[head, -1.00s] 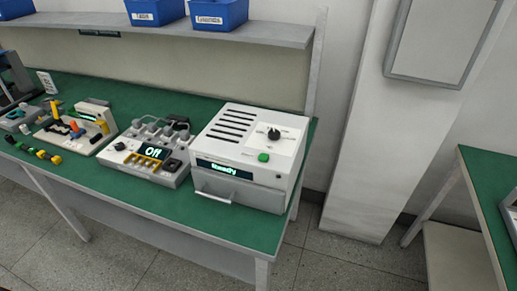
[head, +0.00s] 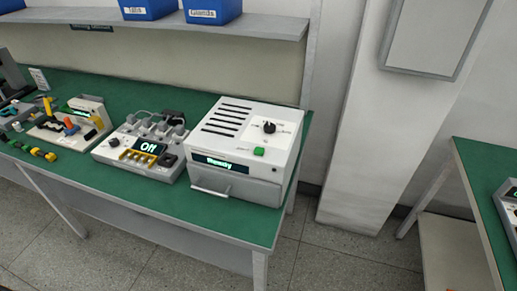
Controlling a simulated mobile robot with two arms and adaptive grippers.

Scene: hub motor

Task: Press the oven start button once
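The oven (head: 245,149) is a white box with dark vent slots on top, standing at the right end of the green bench. Its green start button (head: 259,152) sits on the top panel near the front, below a black dial (head: 269,127). A lit display (head: 220,163) is on the front, and its small text seems to read "Ready". A handle (head: 209,192) runs along the lower front, and the front looks closed. Neither of my grippers shows in the head view.
Left of the oven stands a grey device (head: 141,147) with a display reading "Off". Tools and small parts lie farther left on the green bench (head: 150,208). Blue bins (head: 213,11) stand on the shelf above. Floor is clear in front and between the benches.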

